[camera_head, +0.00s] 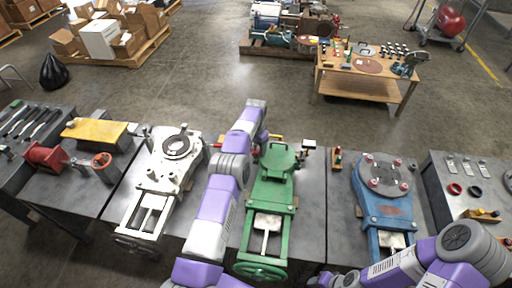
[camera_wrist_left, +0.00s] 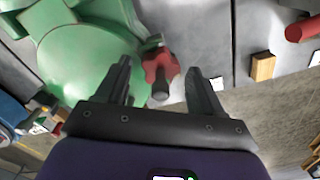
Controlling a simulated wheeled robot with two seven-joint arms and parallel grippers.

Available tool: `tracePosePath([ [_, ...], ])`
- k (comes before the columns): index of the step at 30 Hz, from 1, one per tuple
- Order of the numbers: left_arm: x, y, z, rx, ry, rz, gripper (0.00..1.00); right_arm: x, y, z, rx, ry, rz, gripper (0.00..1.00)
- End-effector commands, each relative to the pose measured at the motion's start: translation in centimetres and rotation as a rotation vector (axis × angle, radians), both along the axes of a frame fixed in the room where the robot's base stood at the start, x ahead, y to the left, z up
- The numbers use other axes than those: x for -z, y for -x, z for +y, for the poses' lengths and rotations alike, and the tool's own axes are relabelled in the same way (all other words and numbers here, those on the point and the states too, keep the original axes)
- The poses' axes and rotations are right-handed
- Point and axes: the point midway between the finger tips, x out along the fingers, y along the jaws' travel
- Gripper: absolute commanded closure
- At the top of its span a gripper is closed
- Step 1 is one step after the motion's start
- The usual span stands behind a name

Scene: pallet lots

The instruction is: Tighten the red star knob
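The red star knob (camera_wrist_left: 160,68) shows in the left wrist view at the edge of a round green machine part (camera_wrist_left: 90,70), with a dark round end towards the camera. My left gripper (camera_wrist_left: 159,72) is open, with one finger on each side of the knob; I cannot tell whether either finger touches it. In the head view my left gripper (camera_head: 257,150) is low at the far left edge of the green machine (camera_head: 271,190), and my arm mostly hides it and the knob. My right gripper (camera_head: 335,281) is only partly in view at the bottom edge.
A white machine (camera_head: 160,180) stands left and a blue machine (camera_head: 383,195) right on the grey benches. A wooden block (camera_wrist_left: 263,67) and a red handle (camera_wrist_left: 303,29) lie near the knob. A wooden table (camera_head: 367,77) stands beyond open floor.

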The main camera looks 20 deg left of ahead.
Motion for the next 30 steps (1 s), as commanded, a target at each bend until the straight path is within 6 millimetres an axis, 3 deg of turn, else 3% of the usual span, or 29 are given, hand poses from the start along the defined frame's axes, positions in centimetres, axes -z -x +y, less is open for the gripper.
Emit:
tracePosePath([
  [10, -0.6, 0.0, 0.0, 0.0, 0.001, -0.002, 0.32, -0.2, 0.0, 0.0, 0.0, 0.0, 0.0, 0.59],
  [21, -6.4, -0.1, 0.0, 0.0, 0.0, -0.003, 0.32, -1.9, 0.0, 0.0, 0.0, 0.0, 0.0, 0.59],
  [30, -7.6, 0.0, 0.0, 0.0, 0.0, -0.001, 0.32, -2.2, 0.0, 0.0, 0.0, 0.0, 0.0, 0.59],
])
